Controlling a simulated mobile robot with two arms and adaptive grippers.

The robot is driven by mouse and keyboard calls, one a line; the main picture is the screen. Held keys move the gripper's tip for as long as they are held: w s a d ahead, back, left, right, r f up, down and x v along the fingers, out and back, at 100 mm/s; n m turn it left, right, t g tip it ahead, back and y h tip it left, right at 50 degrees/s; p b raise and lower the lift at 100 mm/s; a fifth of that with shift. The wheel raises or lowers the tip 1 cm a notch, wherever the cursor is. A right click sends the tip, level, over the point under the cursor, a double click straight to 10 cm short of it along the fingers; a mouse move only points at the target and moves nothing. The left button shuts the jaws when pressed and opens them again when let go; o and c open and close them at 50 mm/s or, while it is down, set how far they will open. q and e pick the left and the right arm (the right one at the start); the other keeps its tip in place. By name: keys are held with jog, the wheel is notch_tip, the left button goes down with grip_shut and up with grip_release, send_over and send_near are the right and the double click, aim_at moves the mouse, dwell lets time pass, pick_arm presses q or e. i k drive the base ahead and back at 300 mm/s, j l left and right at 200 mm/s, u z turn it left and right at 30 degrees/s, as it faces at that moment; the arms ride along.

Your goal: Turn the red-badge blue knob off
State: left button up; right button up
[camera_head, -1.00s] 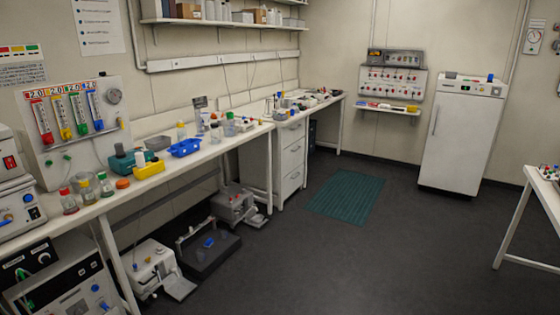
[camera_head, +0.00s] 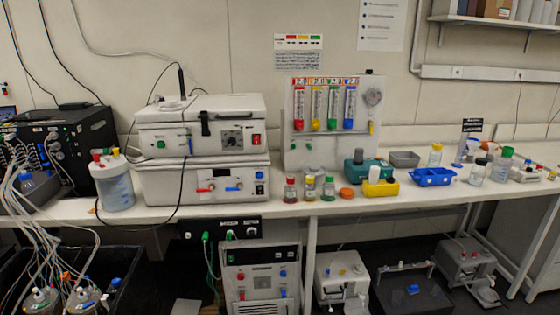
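Neither of my grippers is in view. Several blue controls show, but I cannot make out a red badge beside any of them. The lower white bench unit (camera_head: 165,187) has a blue handle (camera_head: 234,188) to the right of a red handle (camera_head: 204,189). The white-fronted unit under the bench (camera_head: 262,283) has small blue and red knobs, including a blue knob (camera_head: 283,273) at its right. The flowmeter panel (camera_head: 300,158) has red, yellow, green and blue tubes, with a blue knob (camera_head: 348,124) at the right. Knob positions are too small to read.
The long bench (camera_head: 330,207) crosses the view with bottles, a blue tray (camera_head: 433,177) and a yellow block (camera_head: 381,188). A black unit (camera_head: 80,140) with many tubes stands at left above tubed vessels. Pumps and boxes fill the floor below the bench.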

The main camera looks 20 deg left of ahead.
aim_at(117, 282)
jog(key=i+u, duration=0.15)
jog(key=u, duration=0.25)
jog(key=i+l+u, duration=0.1)
jog(key=u, duration=0.35)
jog(key=i+l+u, duration=0.1)
jog(key=u, duration=0.3)
jog(key=i+l+u, duration=0.2)
jog(key=u, duration=0.2)
jog(key=i+l+u, duration=0.15)
jog(key=u, duration=0.3)
jog(key=i+l+u, duration=0.3)
jog(key=l+u, duration=0.35)
jog(key=i+l+u, duration=0.15)
jog(key=l+u, duration=0.45)
jog(key=i+l, duration=0.05)
jog(key=l, duration=0.05)
